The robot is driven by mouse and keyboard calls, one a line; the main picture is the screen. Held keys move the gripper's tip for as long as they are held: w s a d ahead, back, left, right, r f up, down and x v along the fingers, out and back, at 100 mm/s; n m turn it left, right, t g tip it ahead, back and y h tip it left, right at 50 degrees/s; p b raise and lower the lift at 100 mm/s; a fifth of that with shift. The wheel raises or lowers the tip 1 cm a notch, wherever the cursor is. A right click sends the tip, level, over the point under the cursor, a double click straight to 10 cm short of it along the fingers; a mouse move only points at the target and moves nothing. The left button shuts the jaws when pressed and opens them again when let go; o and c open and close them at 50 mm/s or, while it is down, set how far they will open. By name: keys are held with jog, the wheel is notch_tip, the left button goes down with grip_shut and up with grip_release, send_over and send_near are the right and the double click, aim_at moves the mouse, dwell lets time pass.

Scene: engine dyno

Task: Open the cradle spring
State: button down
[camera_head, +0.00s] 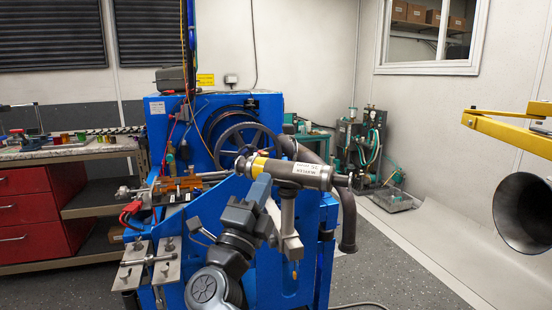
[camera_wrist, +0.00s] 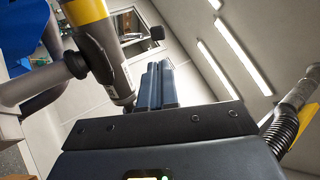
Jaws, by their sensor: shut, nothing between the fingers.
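A grey cylinder with a yellow band and a white label (camera_head: 300,172) lies nearly level across the upper front of the blue machine. I cannot tell whether it is the cradle spring; nothing else is clearly marked as that. The same yellow-banded cylinder (camera_wrist: 106,58) fills the upper left of the wrist view. My gripper (camera_head: 262,180) is just in front of and below its left part in the head view. In the wrist view my gripper (camera_wrist: 158,66) has its dark fingers together, empty, to the right of the cylinder. Any contact cannot be told.
The blue machine (camera_head: 172,120) carries a handwheel (camera_head: 246,146) behind the cylinder. A metal bench with a red drawer cabinet (camera_head: 35,215) stands left. A yellow arm (camera_head: 505,130) and a wide exhaust funnel (camera_head: 522,212) hang at right.

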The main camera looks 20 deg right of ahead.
aim_at(287, 130)
jog(key=p+x, duration=0.3)
jog(key=x, duration=1)
jog(key=shift+r, duration=0.15)
jog(key=shift+w+d, duration=0.15)
jog(key=shift+b+x, duration=1.05)
jog(key=shift+x, duration=0.4)
jog(key=b+x, duration=0.1)
jog(key=x, duration=0.1)
jog(key=b+x, duration=0.1)
jog(key=x, duration=0.1)
jog(key=shift+w+d, duration=0.25)
jog(key=shift+w+d+p, duration=0.3)
jog(key=shift+w+p, duration=0.15)
jog(key=shift+w+d+r+g+p, duration=0.1)
jog(key=shift+w+g+p, duration=0.05)
jog(key=shift+g+p, duration=0.2)
jog(key=shift+w+d+f+g+y+p, duration=0.3)
jog(key=shift+w+d+y+p, duration=0.15)
jog(key=shift+p, duration=0.25)
jog(key=shift+s+a, duration=0.1)
jog(key=shift+a, duration=0.05)
